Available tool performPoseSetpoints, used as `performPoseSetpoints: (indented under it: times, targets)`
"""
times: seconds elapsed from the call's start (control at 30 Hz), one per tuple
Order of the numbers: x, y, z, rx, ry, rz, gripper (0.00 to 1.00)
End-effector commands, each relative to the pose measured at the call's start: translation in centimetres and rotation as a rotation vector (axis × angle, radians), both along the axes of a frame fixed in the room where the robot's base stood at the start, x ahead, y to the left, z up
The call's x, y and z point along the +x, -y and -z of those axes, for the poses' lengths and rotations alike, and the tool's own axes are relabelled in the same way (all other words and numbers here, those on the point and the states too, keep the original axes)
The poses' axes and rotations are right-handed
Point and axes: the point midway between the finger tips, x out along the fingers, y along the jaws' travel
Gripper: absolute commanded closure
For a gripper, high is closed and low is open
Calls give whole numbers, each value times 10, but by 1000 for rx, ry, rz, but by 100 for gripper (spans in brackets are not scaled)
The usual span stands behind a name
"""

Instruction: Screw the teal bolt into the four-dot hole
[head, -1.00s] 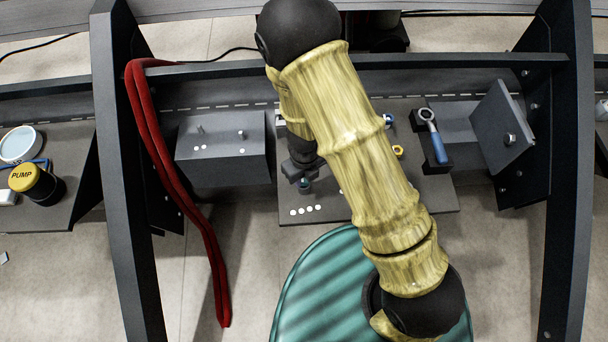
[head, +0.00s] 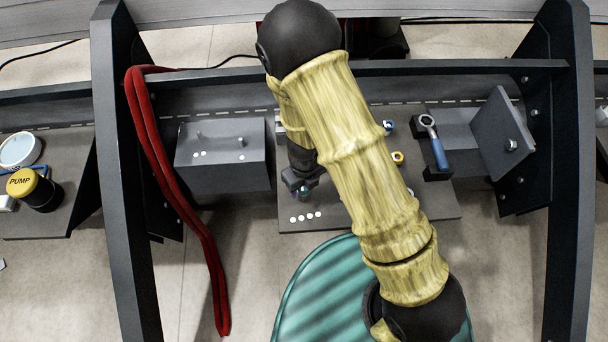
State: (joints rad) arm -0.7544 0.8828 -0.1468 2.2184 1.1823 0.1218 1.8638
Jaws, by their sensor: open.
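The teal bolt (head: 304,193) shows as a small teal piece just behind a row of four white dots (head: 305,217) on the dark plate (head: 350,222). My gripper (head: 302,187) is at the bolt, pointing down, with its fingers apart. The bolt shows between or just beside the fingers; I cannot tell whether they touch it. The four-dot hole itself is hidden by the bolt and gripper, so I cannot tell how deep the bolt sits. My arm covers the middle of the plate.
A blue-handled ring wrench (head: 436,146) rests on a black block at the right of the plate. A yellow nut (head: 398,158) and a blue one (head: 388,127) lie nearby. A grey box with pegs (head: 222,172) stands left. A red hose (head: 195,215) hangs over the left frame.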

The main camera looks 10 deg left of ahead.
Motion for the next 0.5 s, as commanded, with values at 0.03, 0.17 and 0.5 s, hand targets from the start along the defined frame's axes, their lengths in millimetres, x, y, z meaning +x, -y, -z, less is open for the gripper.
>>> performPoseSetpoints:
  times: [0.03,0.17,0.5]
  targets:
    - [0,0,-5,1,1,-2,44]
    - [0,-1,-22,0,3,-3,44]
    - [0,-1,-89,2,4,-2,44]
